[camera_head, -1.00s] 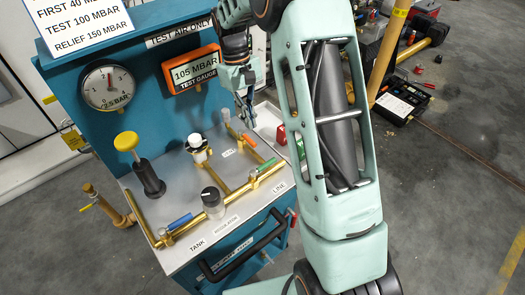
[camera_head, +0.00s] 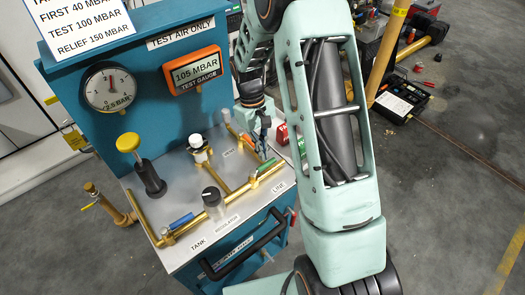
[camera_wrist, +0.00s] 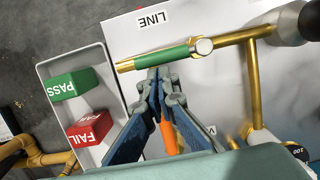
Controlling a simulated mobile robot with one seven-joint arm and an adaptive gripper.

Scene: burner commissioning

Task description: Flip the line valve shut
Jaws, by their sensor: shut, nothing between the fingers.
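The line valve's green handle (camera_wrist: 165,57) lies along the brass pipe beside the LINE label, seen in the wrist view. It also shows in the head view (camera_head: 266,165), at the right end of the panel. My gripper (camera_wrist: 160,74) is shut and empty, its fingertips right at the near edge of the green handle. I cannot tell whether they touch it. In the head view my gripper (camera_head: 262,150) points down just behind the handle. An orange handle (camera_wrist: 169,137) lies beneath my fingers and is partly hidden by them.
A tray (camera_wrist: 48,72) with a green PASS block (camera_wrist: 74,84) and a red FAIL block (camera_wrist: 90,130) stands beside the valve. A blue handle (camera_head: 181,220), a black regulator knob (camera_head: 211,196) and a yellow-topped plunger (camera_head: 128,142) are on the panel. The test gauge (camera_head: 195,72) reads 105 MBAR.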

